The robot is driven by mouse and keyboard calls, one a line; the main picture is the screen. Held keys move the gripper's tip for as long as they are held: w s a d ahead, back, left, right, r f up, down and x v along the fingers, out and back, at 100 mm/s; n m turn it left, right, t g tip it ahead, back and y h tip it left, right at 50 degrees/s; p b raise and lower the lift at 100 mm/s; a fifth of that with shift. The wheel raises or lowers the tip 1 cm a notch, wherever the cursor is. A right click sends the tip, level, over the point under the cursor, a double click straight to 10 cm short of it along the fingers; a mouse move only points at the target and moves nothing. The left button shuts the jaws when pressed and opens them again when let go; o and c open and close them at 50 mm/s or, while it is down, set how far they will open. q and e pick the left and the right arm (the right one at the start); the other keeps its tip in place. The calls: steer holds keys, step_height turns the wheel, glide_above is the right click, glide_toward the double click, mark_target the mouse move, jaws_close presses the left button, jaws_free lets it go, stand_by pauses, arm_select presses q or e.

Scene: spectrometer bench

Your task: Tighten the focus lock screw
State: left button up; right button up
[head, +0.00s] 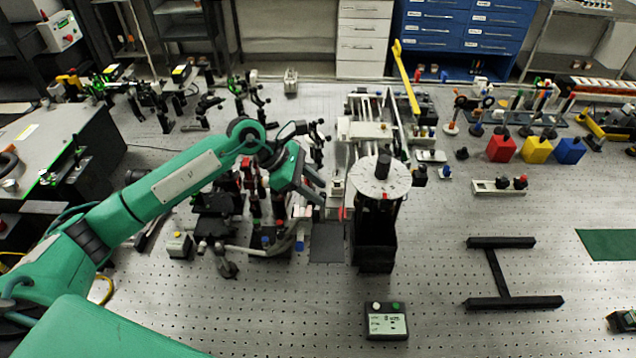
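My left arm comes in from the left, and its gripper (323,194) is beside the bench instrument, left of its round white disc (372,184). Its two grey fingers look apart, with nothing seen between them. The disc carries a black knob-like post (383,164) and sits above a black stand (375,248). A small red part (342,213) shows just right of and below the fingertips. I cannot tell which small part is the focus lock screw. My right gripper is not in view.
A dark optics assembly (213,215) stands left of the gripper. A control box (386,321) lies in front of the stand. A black H-shaped frame (499,283) lies to the right. Red, yellow and blue blocks (537,151) stand farther back. The perforated bench at front is mostly clear.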

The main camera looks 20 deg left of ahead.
arm_select(q)
steer(key=shift+d+f, duration=0.4)
steer(key=shift+f, duration=0.05)
